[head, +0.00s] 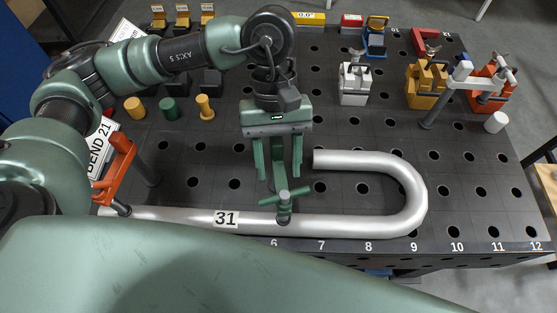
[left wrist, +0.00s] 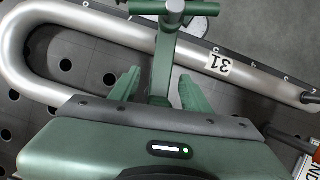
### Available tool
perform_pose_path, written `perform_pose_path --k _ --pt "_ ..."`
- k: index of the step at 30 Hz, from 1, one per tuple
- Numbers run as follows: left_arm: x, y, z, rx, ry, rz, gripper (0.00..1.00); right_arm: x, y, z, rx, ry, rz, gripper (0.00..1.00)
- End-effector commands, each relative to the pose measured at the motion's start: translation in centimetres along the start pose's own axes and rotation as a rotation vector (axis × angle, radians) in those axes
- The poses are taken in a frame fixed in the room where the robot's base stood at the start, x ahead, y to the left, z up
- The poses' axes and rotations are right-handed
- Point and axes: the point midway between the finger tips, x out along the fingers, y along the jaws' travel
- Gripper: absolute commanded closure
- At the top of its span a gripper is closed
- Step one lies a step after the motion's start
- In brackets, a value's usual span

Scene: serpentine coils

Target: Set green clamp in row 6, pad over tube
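The green clamp (head: 283,203) stands upright at the column marked 6, with its T-handle at the near end. Its arm reaches over the near straight run of the silver tube (head: 350,224), and its pad end is at the tube; I cannot tell whether it touches. In the left wrist view the clamp's arm (left wrist: 163,62) runs between my fingers. My left gripper (head: 279,170) points down around the clamp's post, with its fingers apart and gaps beside the clamp. It also shows open in the left wrist view (left wrist: 160,88). The post's foot is hidden.
An orange clamp (head: 120,160) holds the tube's left end. A grey-armed clamp (head: 455,85) and white (head: 355,84), yellow (head: 427,84) and red (head: 490,88) blocks stand at the back right. Yellow and green pegs (head: 168,108) stand back left. The holed table (head: 470,200) is clear at right.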

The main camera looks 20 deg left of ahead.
Motion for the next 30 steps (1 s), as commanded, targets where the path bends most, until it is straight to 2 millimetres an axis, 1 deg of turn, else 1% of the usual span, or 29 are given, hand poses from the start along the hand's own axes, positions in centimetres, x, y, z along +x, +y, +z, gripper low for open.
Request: perform_pose_path --k 2,5,12,15,18,24,27,29,30 --pt "-0.1 0.0 -0.1 -0.001 0.0 0.0 0.53 0.1 0.1 0.0 0.0 0.0 0.001 0.0" --pt "-0.9 0.1 -0.1 -0.001 0.002 0.001 0.53 0.4 0.1 0.1 -0.001 0.0 0.001 0.0" --pt "-4.9 0.1 -0.1 0.001 0.002 0.003 0.53 1.4 0.1 0.2 -0.001 0.0 0.002 0.0" --pt "-6.3 0.1 -0.1 0.0 0.002 0.002 0.53 1.7 0.1 0.2 -0.001 0.0 0.002 0.0" --pt "-7.3 0.1 -0.1 0.0 0.001 0.002 0.53 1.9 0.1 0.2 -0.001 0.0 0.002 0.0" --pt "-7.8 0.0 0.0 0.0 -0.001 -0.001 0.53 1.8 0.1 0.2 -0.001 0.0 0.002 0.0" --pt "-8.4 0.0 0.2 0.0 -0.001 0.0 0.53 1.2 0.1 0.1 -0.001 0.0 0.002 0.0" --pt "-9.4 0.0 0.6 0.001 0.0 0.0 0.53 0.2 0.1 0.1 0.0 0.0 0.002 0.0" --pt "-10.2 0.0 1.0 0.001 0.0 0.0 0.53 -0.7 0.2 0.0 0.0 0.0 0.002 0.0"
